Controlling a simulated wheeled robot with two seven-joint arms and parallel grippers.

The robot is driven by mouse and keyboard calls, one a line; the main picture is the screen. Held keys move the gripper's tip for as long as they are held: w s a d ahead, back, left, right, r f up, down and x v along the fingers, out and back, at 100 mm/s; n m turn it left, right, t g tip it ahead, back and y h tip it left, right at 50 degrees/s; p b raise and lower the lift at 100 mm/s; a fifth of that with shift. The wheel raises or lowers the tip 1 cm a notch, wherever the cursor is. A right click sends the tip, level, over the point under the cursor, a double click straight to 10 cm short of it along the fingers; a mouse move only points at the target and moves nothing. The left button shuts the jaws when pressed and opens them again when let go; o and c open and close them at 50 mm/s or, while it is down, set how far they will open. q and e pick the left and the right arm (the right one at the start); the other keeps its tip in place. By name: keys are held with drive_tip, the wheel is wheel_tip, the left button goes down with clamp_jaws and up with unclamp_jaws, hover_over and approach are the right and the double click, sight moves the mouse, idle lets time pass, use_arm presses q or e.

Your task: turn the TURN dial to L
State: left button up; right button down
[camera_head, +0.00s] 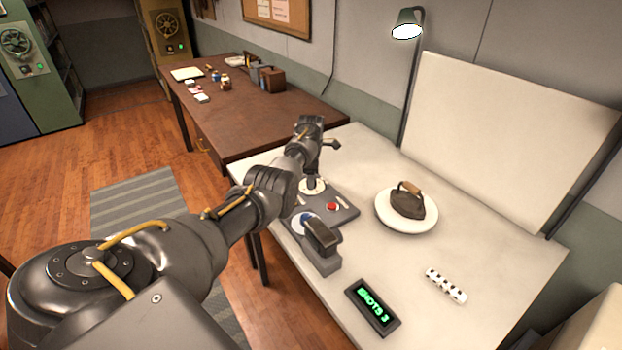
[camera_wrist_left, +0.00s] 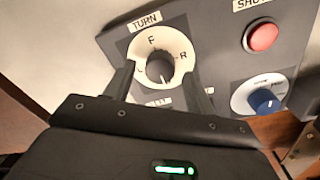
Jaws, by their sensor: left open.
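The TURN dial has a cream ring marked F and R, with a dark knob at its centre; it shows in the left wrist view (camera_wrist_left: 158,62). A letter at the ring's left, beside a finger, is too small to read surely. A thin line on the knob runs toward the lower side, away from F. In the head view the dial's cream ring (camera_head: 318,188) is partly hidden by my gripper. My left gripper (camera_wrist_left: 160,88) is open, its fingers on either side of the dial's lower part. I cannot tell whether they touch the knob. My right gripper is out of view.
The grey panel also has a red button (camera_wrist_left: 263,37) and a blue knob (camera_wrist_left: 265,101). On the white table are a dark camera-like device (camera_head: 320,240), a green-lit SHOTS 3 display (camera_head: 372,307), a plate (camera_head: 388,218) with an iron (camera_head: 410,204), and a striped block (camera_head: 446,286).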

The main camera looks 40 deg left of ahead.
use_arm(q)
drive_tip(key=shift+f, duration=0.6)
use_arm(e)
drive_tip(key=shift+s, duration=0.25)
use_arm(q)
drive_tip(key=c, duration=1)
drive_tip(key=shift+o, duration=0.2)
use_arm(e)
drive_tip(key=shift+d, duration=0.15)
use_arm(q)
drive_tip(key=shift+r+m, duration=0.1)
drive_tip(key=shift+m, duration=0.2)
